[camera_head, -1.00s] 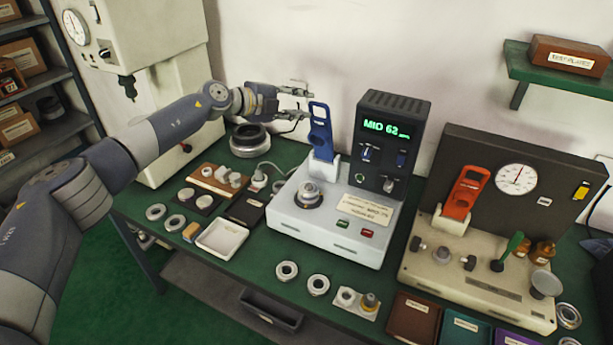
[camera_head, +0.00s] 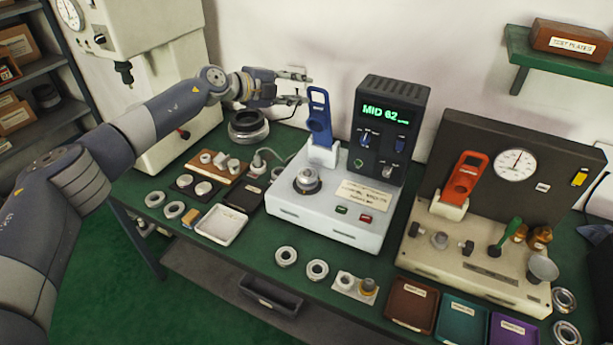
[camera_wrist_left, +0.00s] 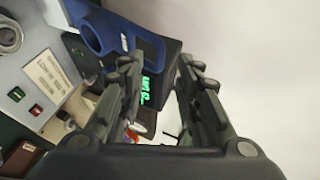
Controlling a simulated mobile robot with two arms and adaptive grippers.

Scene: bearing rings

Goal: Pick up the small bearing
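Several small bearing rings lie on the green table. Two are at the front middle, one (camera_head: 286,256) beside another (camera_head: 317,268). Two more are at the left, one (camera_head: 155,199) beside another (camera_head: 174,210). I cannot tell which one is the small bearing. Another ring-shaped part (camera_head: 307,180) sits on the white tester, and a large ring (camera_head: 248,125) stands at the back. My left gripper (camera_head: 309,90) is open and empty, up beside the blue handheld gauge (camera_head: 319,118). In the left wrist view its fingers (camera_wrist_left: 160,72) are spread apart. My right gripper is not in view.
The white tester (camera_head: 340,228) with its dark display unit (camera_head: 385,135) stands mid-table. A dial tester (camera_head: 475,265) with an orange gauge (camera_head: 465,178) is at the right. A white tray (camera_head: 222,225) and coloured trays (camera_head: 411,305) lie near the front edge.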

